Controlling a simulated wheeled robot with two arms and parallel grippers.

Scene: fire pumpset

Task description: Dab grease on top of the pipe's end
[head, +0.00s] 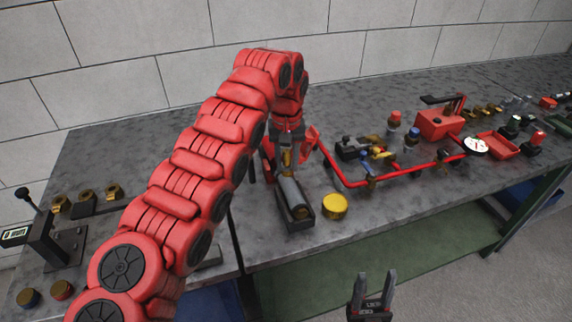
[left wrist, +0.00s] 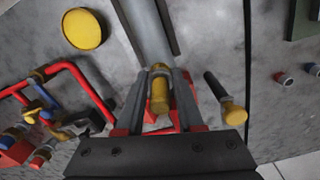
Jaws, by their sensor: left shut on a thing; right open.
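My left gripper (head: 290,150) is shut on a small brass-yellow piece (left wrist: 160,92), which sits between its fingers in the left wrist view. The grey pipe (head: 294,196) lies in a black open holder (head: 300,224) on the bench. The held piece is at or just above the pipe's far end; I cannot tell whether they touch. The pipe also shows in the left wrist view (left wrist: 148,30), running away from the fingers. A round yellow tin (head: 335,206) stands to the right of the holder. My right gripper (head: 372,290) is open and empty in front of the bench.
A red pipe run (head: 395,172) with valves lies to the right, with a red pump box (head: 438,122) and gauge (head: 476,147) beyond. A black stick with a yellow end (left wrist: 234,114) is right of my left fingers. A black-stemmed fixture (head: 55,235) stands at the left.

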